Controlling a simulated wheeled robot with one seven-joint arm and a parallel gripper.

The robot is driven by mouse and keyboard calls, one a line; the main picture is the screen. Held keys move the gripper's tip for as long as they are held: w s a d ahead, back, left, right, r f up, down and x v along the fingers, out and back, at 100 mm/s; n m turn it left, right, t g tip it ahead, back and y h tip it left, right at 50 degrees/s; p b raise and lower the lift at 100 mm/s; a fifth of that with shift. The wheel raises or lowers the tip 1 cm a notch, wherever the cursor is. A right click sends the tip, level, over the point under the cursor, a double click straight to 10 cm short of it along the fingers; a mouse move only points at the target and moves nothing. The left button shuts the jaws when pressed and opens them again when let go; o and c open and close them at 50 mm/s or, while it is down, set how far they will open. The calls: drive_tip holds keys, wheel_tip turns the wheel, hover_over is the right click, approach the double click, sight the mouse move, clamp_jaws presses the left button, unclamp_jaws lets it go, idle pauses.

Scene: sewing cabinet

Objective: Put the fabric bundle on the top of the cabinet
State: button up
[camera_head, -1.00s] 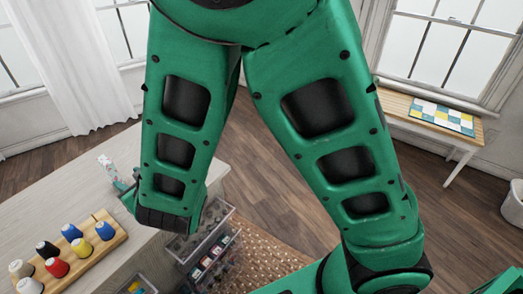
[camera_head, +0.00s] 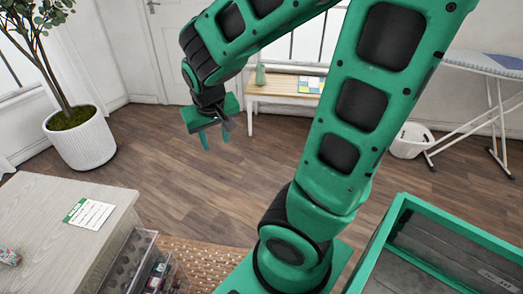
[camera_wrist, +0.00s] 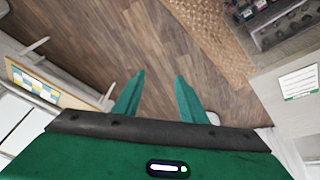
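My gripper (camera_head: 215,142) hangs over the open floor in the head view. In the wrist view its two green fingers (camera_wrist: 158,80) are spread, with only floor between them. I cannot tell for sure which thing is the fabric bundle. A small patterned item (camera_head: 8,257), cut off by the left picture edge, lies on the pale wooden top (camera_head: 60,250) and may be it. Clear drawers (camera_head: 130,262) with small goods stand at that top's right side. My gripper is well apart from both.
A white and green card (camera_head: 90,213) lies on the pale top. A bench (camera_head: 270,90) with a patchwork piece (camera_head: 311,85) stands at the back wall. A potted plant (camera_head: 82,140), a white basket (camera_head: 410,141) and an ironing board (camera_head: 485,64) stand around clear floor.

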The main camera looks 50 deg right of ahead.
drive_tip(key=s+d+r+m+g+y, duration=0.1)
drive_tip(key=s, duration=0.7)
drive_tip(key=s+d+r+m+g+y, duration=0.1)
drive_tip(key=s+r+g, duration=0.1)
drive_tip(key=s, duration=0.7)
drive_tip(key=shift+d+r+y, duration=0.15)
drive_tip(key=shift+d+y, duration=0.15)
drive_tip(key=shift+y, duration=0.1)
drive_tip(key=shift+w+f+g, duration=0.3)
drive_tip(key=shift+w+f, duration=0.05)
drive_tip(key=shift+w, duration=0.3)
drive_tip(key=shift+s+r, duration=0.1)
drive_tip(key=shift+c, duration=0.9)
drive_tip(key=shift+d, duration=0.1)
